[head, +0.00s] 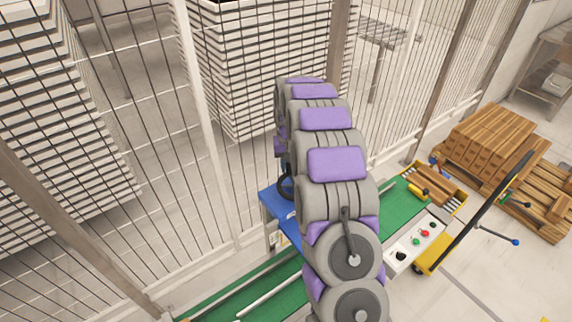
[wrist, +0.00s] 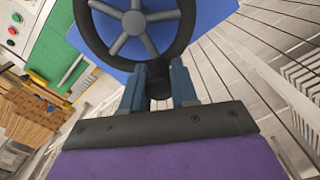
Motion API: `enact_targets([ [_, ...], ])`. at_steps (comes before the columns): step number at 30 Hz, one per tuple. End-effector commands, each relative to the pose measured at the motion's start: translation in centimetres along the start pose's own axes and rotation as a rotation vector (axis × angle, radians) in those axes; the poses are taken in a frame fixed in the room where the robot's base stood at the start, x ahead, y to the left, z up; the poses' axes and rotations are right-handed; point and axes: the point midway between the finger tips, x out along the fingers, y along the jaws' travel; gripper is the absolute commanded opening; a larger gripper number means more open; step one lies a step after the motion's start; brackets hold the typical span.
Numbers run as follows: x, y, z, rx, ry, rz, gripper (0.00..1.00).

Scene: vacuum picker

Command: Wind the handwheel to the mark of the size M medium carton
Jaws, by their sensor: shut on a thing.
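The handwheel (wrist: 98,52) is a black rim with grey spokes and shows at the top of the wrist view, in front of a blue panel (wrist: 215,18). My gripper (wrist: 159,84) has its two blue-grey fingers closed around a short black knob (wrist: 158,80) at the lower part of the rim. In the head view my arm hides most of the handwheel (head: 285,186); a dark part of its rim shows left of the arm, above the blue panel (head: 278,213). No size marks can be made out in either view.
A green conveyor bed (head: 275,293) runs beside the wire fence (head: 245,140). A control box with buttons (head: 417,242) sits right of my arm. A yellow pallet truck (head: 432,258) and stacked wooden pallets (head: 490,140) stand at the right. Pale floor (head: 470,290) is clear at lower right.

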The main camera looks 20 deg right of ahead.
Motion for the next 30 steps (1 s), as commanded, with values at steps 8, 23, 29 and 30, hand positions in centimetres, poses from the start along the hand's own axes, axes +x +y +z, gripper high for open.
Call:
enact_targets([
  [8,-0.12,0.55,-0.25,0.108,0.004,-0.001,0.00],
  [23,-0.12,0.71,-0.28,0.139,0.004,-0.001,0.00],
  [29,-0.10,0.71,-0.26,0.138,0.004,-0.001,0.40],
  [30,-0.09,0.71,-0.24,0.138,0.003,-0.001,0.44],
])
